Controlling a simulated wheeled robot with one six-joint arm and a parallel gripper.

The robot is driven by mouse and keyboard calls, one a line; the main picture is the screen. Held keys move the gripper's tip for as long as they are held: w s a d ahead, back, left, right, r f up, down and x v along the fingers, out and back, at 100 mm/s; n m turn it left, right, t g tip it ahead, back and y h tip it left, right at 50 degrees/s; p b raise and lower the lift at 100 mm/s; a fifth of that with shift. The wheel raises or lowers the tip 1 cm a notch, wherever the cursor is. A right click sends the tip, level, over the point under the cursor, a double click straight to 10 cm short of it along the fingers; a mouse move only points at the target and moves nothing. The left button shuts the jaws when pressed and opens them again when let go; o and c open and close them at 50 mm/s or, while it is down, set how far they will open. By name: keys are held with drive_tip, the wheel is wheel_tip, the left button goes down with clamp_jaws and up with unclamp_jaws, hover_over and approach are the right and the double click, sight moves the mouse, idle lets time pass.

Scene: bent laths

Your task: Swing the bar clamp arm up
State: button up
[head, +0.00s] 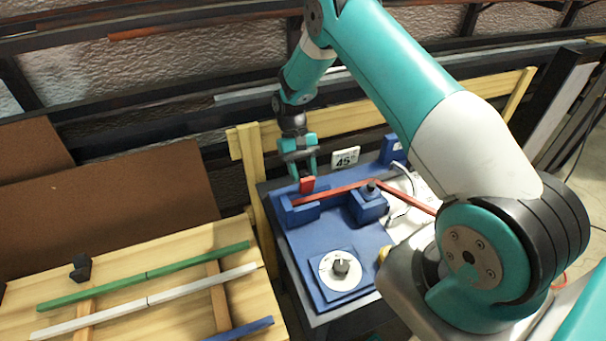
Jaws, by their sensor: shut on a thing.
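My gripper (306,176) points down over the left blue clamp block (303,214) and is shut on a small red grip (307,186). The grip appears to belong to the bar clamp arm; the rest of that arm is hidden or too small to make out. A red lath (336,191) runs from the left block to the blue bending block (368,204) with its dark knob. Beyond the knob the lath angles down to the right (418,204), and its far end is hidden behind my arm.
A dial (341,270) sits on the front of the blue bench board (315,243). A "45" sign (345,160) stands behind. At left, a wooden table (185,300) holds green (190,262), white (200,286) and blue (245,328) laths. A wooden rail (250,165) stands close behind my gripper.

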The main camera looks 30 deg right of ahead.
drive_tip(key=shift+w+f+g, duration=0.15)
drive_tip(key=shift+w+g, duration=0.15)
drive_tip(key=shift+g, duration=0.1)
idle(0.3)
drive_tip(key=o, duration=0.6)
drive_tip(key=shift+b, duration=0.3)
drive_tip(key=shift+o, duration=0.2)
drive_tip(key=v, duration=0.7)
drive_tip(key=shift+w+d, duration=0.2)
drive_tip(key=shift+w, duration=0.05)
